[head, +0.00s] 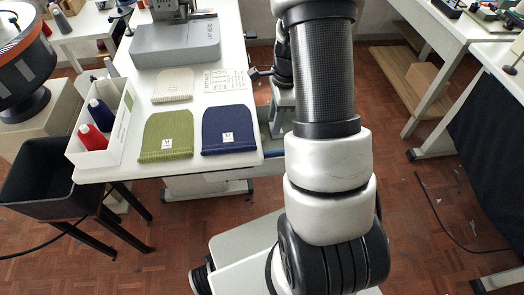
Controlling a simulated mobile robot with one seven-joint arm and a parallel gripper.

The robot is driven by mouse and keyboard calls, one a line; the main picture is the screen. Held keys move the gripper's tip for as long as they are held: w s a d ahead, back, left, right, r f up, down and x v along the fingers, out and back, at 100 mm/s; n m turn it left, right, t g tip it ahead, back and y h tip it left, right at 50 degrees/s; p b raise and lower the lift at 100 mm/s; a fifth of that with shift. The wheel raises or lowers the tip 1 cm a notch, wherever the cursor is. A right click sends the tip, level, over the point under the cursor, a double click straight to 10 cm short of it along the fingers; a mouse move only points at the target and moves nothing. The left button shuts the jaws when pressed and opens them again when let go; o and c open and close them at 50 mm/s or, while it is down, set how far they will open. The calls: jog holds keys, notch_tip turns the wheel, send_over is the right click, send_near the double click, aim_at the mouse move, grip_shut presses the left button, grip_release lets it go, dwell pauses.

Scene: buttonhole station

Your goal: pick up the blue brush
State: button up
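I cannot make out a blue brush for certain. The blue things that show clearly are a navy knitted piece (229,129) with a white label, lying flat at the front right of the white table (112,174), and a dark blue thread cone (101,116) in a white box. My arm rises through the middle of the head view and bends back down behind itself. A small dark part (258,74) beside the table's right edge looks like my gripper. It is apart from the cloth pieces, and its fingers are too small and hidden to read.
A green piece (167,135), a cream piece (173,86) and a printed sheet (226,80) lie on the table. The white box (121,134) of cones stands at its left edge, a grey machine (176,40) behind. A black bin (45,170) is left. Open floor lies right.

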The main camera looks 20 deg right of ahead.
jog(key=b, duration=0.2)
send_over(269, 152)
jog(key=f, duration=0.9)
jog(key=shift+d, duration=0.25)
jog(key=shift+a+f+b, duration=0.15)
jog(key=shift+f+b, duration=0.85)
jog(key=shift+f, duration=1.7)
jog(key=shift+c, duration=0.4)
grip_shut()
